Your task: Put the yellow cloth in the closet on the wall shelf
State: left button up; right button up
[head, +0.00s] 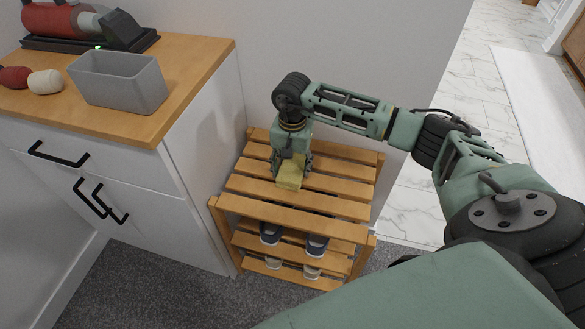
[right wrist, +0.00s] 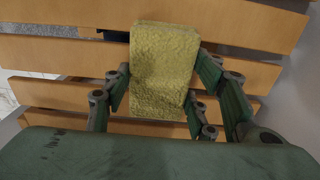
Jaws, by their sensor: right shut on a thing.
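The yellow cloth (head: 290,177) is a small folded, textured piece over the top slats of a wooden slatted rack (head: 245,187). My right gripper (head: 291,168) points down above the rack and is shut on the cloth. In the right wrist view the cloth (right wrist: 163,65) sits between the fingers of my right gripper (right wrist: 165,95), with the slats behind it. I cannot tell whether the cloth still touches the slats. My left gripper is not in view. No closet or wall shelf can be made out.
A white cabinet (head: 200,200) with a wooden top stands left of the rack. On it are a grey bin (head: 118,85), a red machine (head: 62,20) and two small rounded objects (head: 30,80). Shoes (head: 293,238) sit on the rack's lower shelf. Marble floor lies to the right.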

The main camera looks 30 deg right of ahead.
aim_at(292, 167)
jog(key=shift+r, duration=0.25)
notch_tip(292, 167, up, 3)
jog(key=shift+r, duration=0.15)
jog(key=s+d+r+p, duration=0.1)
jog(key=s+d+r, duration=0.55)
jog(key=s, duration=0.25)
jog(key=w+a+r+n, duration=0.1)
jog(key=a+r+n, duration=0.4)
jog(key=a, duration=0.5)
jog(key=w+a+r+n, duration=0.2)
jog(key=a+r+n, duration=0.25)
jog(key=a, duration=0.45)
pick_arm(q)
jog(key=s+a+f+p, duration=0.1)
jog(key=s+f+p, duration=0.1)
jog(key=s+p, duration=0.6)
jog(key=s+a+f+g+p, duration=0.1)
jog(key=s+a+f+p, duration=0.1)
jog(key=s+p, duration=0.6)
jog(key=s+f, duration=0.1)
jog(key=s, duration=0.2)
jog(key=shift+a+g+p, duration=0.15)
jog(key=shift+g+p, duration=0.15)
jog(key=shift+p, duration=0.05)
pick_arm(e)
jog(key=s+r, duration=0.8)
jog(key=r, duration=0.5)
jog(key=shift+s, duration=0.15)
